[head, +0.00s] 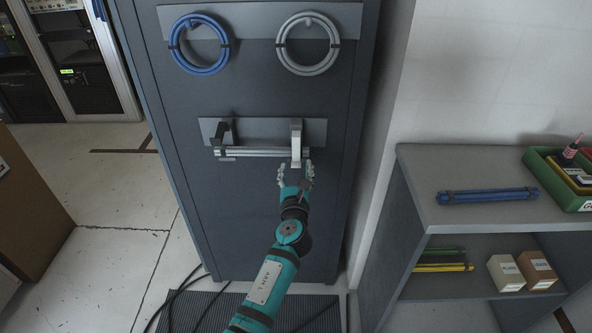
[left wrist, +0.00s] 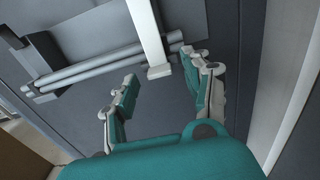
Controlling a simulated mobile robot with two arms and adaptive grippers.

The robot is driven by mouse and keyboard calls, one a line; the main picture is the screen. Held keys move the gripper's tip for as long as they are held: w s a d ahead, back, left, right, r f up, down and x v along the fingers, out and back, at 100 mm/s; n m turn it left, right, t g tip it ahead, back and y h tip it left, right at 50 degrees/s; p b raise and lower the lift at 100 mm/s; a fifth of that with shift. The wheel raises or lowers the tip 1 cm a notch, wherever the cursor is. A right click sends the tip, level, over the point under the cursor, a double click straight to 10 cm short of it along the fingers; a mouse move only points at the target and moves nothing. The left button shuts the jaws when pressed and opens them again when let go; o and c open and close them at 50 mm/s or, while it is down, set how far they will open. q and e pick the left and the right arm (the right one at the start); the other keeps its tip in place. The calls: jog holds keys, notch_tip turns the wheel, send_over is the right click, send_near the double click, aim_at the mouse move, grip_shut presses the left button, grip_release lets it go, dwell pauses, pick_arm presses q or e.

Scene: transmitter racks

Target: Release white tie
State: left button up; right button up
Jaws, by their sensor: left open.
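The white tie (head: 296,144) is a pale upright strap at the right of a grey plate (head: 262,128) on the dark cabinet front. It crosses the right end of the grey rods (head: 250,152). My left gripper (head: 296,172) is open just below the tie's lower end. In the left wrist view, the tie (left wrist: 149,36) comes down over the rods (left wrist: 100,69), and its foot lies between the two spread fingers (left wrist: 160,73). Whether a finger touches the tie I cannot tell. My right gripper is not in view.
A dark clip (head: 223,133) stands at the rods' left end. A blue coil (head: 199,44) and a grey coil (head: 308,44) hang above. A grey shelf (head: 430,222) with blue rods (head: 487,196) stands to the right. Black cables (head: 180,296) lie on the floor.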

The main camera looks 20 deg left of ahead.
pick_arm(q)
jog(key=shift+w+a, duration=0.15)
jog(key=shift+w, duration=0.35)
grip_shut()
